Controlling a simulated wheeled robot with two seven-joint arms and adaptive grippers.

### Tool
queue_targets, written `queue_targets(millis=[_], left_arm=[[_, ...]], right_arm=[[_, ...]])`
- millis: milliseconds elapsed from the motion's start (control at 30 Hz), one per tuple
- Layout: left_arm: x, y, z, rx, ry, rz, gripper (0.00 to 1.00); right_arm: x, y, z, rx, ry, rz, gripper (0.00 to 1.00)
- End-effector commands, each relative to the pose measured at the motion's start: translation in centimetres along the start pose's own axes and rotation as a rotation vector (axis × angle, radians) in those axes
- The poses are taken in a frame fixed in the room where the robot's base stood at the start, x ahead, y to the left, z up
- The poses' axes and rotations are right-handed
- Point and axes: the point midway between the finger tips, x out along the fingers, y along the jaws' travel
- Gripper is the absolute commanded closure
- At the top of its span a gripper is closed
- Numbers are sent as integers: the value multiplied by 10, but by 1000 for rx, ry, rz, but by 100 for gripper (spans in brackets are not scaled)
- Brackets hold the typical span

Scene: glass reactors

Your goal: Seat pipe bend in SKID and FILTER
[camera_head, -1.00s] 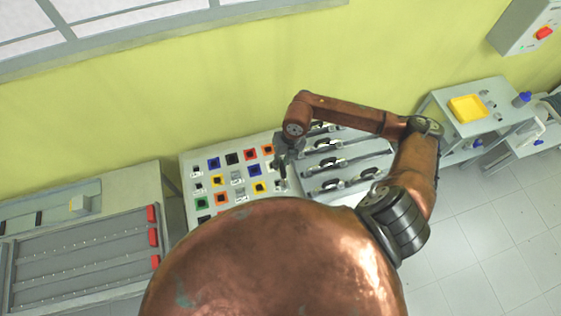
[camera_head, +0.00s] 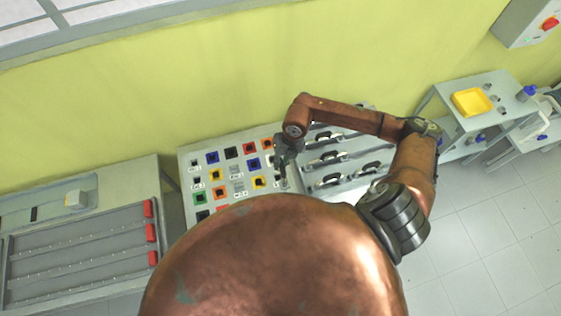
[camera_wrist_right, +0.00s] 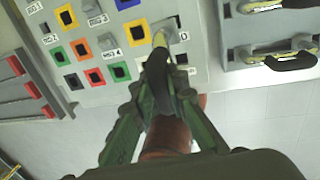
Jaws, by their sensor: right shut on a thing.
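My right gripper (camera_head: 284,166) hangs over the right edge of a pale panel (camera_head: 212,172) of coloured square ports. In the right wrist view its green fingers (camera_wrist_right: 158,100) are shut on the pipe bend (camera_wrist_right: 159,84). The bend has a black grip sleeve and a bare metal end. The metal end lies over the panel beside a partly covered label ending in "D". I cannot tell whether it touches or enters a port. The bend's other end is hidden. I cannot read FILTER. My left gripper is not in view.
A rack (camera_head: 350,171) to the right holds several more black-gripped pipe bends. A grey bench with red blocks (camera_head: 151,232) stands at the left. A side table with a yellow tray (camera_head: 472,102) stands at the right. My copper body hides the panel's near side.

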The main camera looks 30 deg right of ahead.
Motion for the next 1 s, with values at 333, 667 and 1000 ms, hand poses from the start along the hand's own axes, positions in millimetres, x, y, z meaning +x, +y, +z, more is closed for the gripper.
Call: queue_targets(millis=[333,667,1000], left_arm=[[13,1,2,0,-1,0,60],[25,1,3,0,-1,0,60],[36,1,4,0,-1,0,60]], right_arm=[[21,-4,0,-1,0,2,100],[40,-7,0,-1,0,1,100],[59,-11,0,0,0,1,100]])
